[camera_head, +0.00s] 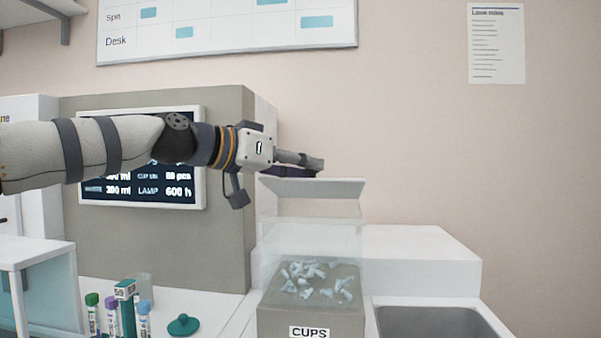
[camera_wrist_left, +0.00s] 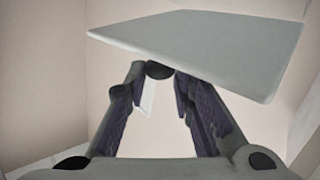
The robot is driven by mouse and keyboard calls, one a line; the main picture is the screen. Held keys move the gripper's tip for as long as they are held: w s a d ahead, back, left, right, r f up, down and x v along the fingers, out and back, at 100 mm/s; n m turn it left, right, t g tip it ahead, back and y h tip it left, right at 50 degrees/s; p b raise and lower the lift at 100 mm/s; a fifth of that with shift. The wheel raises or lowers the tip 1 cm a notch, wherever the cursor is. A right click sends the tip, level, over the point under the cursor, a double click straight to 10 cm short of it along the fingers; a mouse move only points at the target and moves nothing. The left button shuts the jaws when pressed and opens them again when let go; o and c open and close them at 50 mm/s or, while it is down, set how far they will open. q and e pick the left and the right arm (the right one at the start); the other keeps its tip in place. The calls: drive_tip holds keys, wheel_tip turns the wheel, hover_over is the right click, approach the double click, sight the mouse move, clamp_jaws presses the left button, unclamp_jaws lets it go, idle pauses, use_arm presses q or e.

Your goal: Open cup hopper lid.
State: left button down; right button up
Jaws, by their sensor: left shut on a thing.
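The cup hopper (camera_head: 310,240) is a clear box with several small white cups inside, on a grey base labelled CUPS. Its pale grey lid (camera_head: 318,187) is tilted at the top of the box and shows as a large flat panel in the left wrist view (camera_wrist_left: 210,45). My left gripper (camera_head: 312,165) is at the lid's upper edge. In the left wrist view, its purple-padded fingers (camera_wrist_left: 160,85) converge on a small dark knob (camera_wrist_left: 160,70) at the lid's edge, and it is shut on the lid there. The right gripper is out of view.
A grey machine with a display (camera_head: 190,190) stands behind my left arm. Capped tubes (camera_head: 110,315) and a teal lid-like piece (camera_head: 183,325) are on the counter at lower left. A grey basin (camera_head: 435,322) is right of the hopper.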

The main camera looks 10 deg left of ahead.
use_arm(q)
drive_tip(key=shift+w+r+b, duration=0.1)
drive_tip(key=shift+w+r, duration=0.4)
drive_tip(key=shift+r, duration=0.25)
drive_tip(key=shift+w+r+b, duration=0.1)
drive_tip(key=shift+w+r, duration=0.4)
drive_tip(key=shift+r, duration=0.25)
drive_tip(key=shift+w+r+b, duration=0.1)
drive_tip(key=shift+w+r, duration=0.4)
drive_tip(key=shift+r, duration=0.25)
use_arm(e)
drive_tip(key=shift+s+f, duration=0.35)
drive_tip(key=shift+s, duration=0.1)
